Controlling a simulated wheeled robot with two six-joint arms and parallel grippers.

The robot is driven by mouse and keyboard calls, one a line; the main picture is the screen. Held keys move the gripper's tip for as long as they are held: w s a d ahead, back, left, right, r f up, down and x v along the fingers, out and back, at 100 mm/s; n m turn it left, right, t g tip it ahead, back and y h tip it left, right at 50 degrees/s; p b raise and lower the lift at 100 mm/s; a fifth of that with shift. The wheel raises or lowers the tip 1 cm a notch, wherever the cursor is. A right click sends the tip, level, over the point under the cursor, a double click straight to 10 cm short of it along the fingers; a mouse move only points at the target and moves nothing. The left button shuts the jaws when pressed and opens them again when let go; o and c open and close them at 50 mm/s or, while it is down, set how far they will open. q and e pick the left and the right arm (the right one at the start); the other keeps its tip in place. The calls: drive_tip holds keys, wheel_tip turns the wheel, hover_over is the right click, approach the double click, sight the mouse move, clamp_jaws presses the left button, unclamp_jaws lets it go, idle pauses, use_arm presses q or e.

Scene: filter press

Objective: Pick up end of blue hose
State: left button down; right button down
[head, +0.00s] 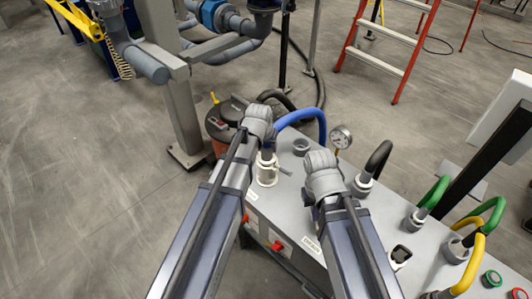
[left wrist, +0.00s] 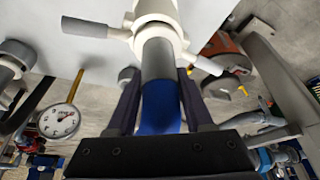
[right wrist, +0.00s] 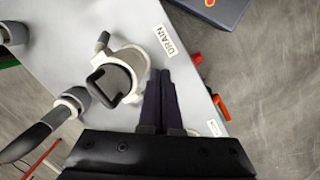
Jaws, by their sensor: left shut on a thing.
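The blue hose (head: 300,117) arches over the grey cabinet top. Its end, with a grey sleeve (left wrist: 158,62), points into a white coupling (left wrist: 156,14) on the cabinet; the coupling also shows in the head view (head: 267,169). Whether the sleeve is still seated in it I cannot tell. My left gripper (left wrist: 159,100) is shut on the hose end, one finger on each side. In the head view its wrist hides the grip. My right gripper (right wrist: 160,78) has its fingers together, empty, above the cabinet beside a black-capped white port (right wrist: 120,75). The hose's far end is hidden in the head view.
A pressure gauge (head: 341,137), black hose (head: 377,158), green hoses (head: 435,193) and yellow hose (head: 470,262) stand on the cabinet to the right. A grey post (head: 183,115) and an orange drum (head: 220,127) are behind the left arm. Open floor lies left.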

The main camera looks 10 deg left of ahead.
use_arm(q)
drive_tip(key=shift+s+d, duration=0.15)
drive_tip(key=shift+s, duration=0.05)
drive_tip(key=shift+r, duration=0.2)
drive_tip(key=r+p, duration=0.9)
drive_tip(key=p, duration=0.1)
drive_tip(key=shift+w+a+r, duration=0.15)
drive_tip(key=shift+a+r, duration=0.05)
drive_tip(key=shift+r, duration=0.15)
drive_tip(key=shift+d, duration=0.15)
